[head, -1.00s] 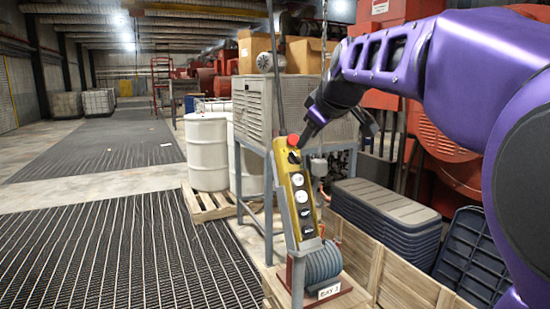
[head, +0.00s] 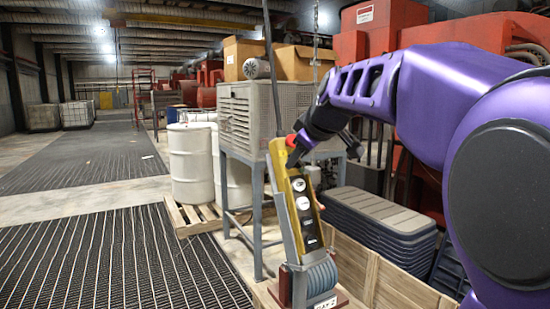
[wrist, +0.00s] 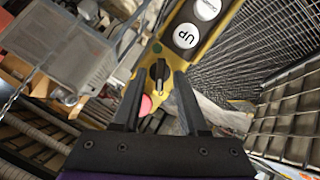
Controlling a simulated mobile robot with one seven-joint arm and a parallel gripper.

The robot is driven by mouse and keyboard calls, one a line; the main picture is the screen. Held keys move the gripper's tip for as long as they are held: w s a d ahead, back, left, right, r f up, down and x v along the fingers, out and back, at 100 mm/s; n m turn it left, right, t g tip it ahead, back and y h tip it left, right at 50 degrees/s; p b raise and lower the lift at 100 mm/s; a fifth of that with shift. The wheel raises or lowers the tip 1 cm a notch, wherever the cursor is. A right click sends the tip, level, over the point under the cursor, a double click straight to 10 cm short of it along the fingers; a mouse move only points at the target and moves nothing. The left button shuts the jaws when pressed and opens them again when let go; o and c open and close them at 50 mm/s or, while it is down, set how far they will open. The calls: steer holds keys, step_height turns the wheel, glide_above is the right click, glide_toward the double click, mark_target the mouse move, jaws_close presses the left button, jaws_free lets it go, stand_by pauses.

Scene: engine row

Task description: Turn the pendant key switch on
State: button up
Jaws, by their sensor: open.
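The yellow pendant (head: 298,184) stands tilted in a grey holder on a small base, with a red button (head: 291,140) at its top. In the wrist view, the black key switch (wrist: 158,76) sits on the yellow face, below the white UP button (wrist: 187,36). My gripper (head: 291,154) is at the pendant's upper end and hides the key switch in the head view. In the wrist view, my gripper (wrist: 160,78) is open, with one finger on each side of the switch knob. I cannot tell whether they touch it. The red button (wrist: 146,105) shows between the fingers.
A wooden crate (head: 385,283) with stacked grey lids (head: 380,215) stands right of the pendant. A grey louvered unit on a stand (head: 235,115) is behind it. White drums (head: 192,165) on a pallet stand left. The floor grating at left is clear.

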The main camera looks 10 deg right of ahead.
jaws_close()
steer(key=shift+r+m, duration=0.1)
steer(key=shift+m, duration=0.2)
stand_by(0.3)
steer(key=m+p, duration=0.1)
steer(key=m, duration=0.1)
steer(key=m+g+y+p, duration=0.1)
steer(key=shift+d+m, duration=0.2)
steer(key=shift+m, duration=0.2)
steer(key=m+y, duration=0.1)
steer(key=m, duration=0.2)
steer(key=shift+w+d, duration=0.1)
steer(key=shift+d, duration=0.05)
steer(key=shift+m+y+p, duration=0.35)
steer(key=shift+m+y, duration=0.35)
steer(key=shift+m, duration=0.7)
